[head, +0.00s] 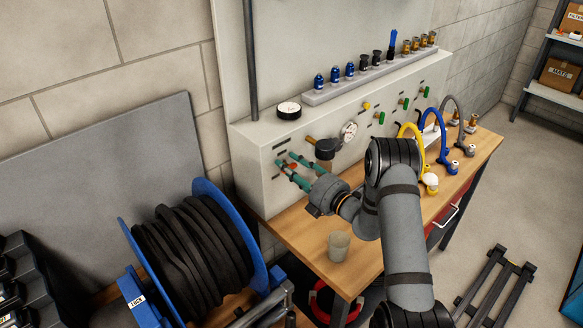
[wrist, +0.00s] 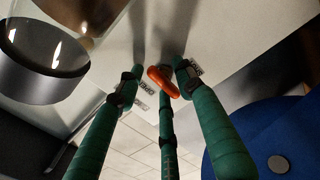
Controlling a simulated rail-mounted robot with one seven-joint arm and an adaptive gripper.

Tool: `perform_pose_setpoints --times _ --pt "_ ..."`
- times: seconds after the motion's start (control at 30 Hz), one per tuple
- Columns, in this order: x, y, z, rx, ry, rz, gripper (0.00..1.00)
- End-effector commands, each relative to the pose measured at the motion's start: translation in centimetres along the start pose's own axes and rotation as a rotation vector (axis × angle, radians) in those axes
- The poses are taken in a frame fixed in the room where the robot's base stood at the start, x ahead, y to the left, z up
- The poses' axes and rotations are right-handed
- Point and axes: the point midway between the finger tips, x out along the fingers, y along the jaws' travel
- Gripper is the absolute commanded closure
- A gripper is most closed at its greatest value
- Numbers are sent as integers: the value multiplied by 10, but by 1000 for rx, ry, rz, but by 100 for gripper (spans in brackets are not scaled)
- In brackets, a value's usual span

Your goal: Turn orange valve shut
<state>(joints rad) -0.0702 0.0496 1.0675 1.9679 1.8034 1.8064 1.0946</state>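The orange valve (wrist: 163,80) is a small lever handle on the pale front panel. In the head view it shows as a small orange-red spot (head: 291,166) at the panel's left end. My gripper (head: 285,160) reaches to the panel there with its teal fingers. In the wrist view my gripper (wrist: 155,77) is open, with one finger left of the handle, one right, and a thinner one below it. The fingers are spread around the handle; I cannot tell whether any touches it. The valve's base is partly hidden behind the handle.
A clear-bowled filter (head: 325,150) and a gauge (head: 349,131) sit just right of my gripper; the bowl (wrist: 50,45) is close in the wrist view. A blue hose reel (head: 200,245) stands left. A cup (head: 339,245) stands on the wooden bench (head: 300,235).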

Motion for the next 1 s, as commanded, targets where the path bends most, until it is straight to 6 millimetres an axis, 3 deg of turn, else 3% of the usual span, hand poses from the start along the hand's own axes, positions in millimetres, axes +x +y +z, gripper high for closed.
perform_pose_setpoints --times 0.17,0.5,0.7,1.0 --pt "-12 -1 2 2 -3 -2 64" --pt "-81 -1 2 3 -4 -3 64" --pt "-111 0 1 2 -3 -1 64" --pt "-120 0 0 1 1 1 64"
